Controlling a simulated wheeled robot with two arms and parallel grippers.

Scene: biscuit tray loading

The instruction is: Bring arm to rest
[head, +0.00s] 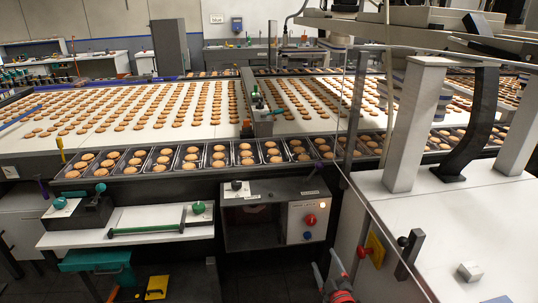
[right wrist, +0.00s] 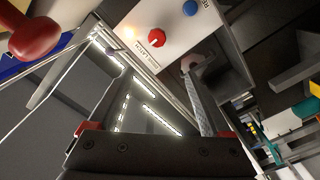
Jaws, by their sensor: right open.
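My right gripper (head: 326,264) is low in the head view, just below the dark control box. It is open and empty, with nothing between its fingers. In the right wrist view the two fingers of my right gripper (right wrist: 150,75) stand well apart, pointing towards the panel with the red knob (right wrist: 155,38) and blue button (right wrist: 190,8). My left gripper is not in view.
The control box (head: 262,215) carries the red knob and blue button. A white cabinet (head: 455,225) stands close on the right, with a red-knobbed yellow plate (head: 376,250) on its side. Biscuit trays (head: 190,157) line the conveyor (head: 30,147). A side table (head: 130,232) stands left.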

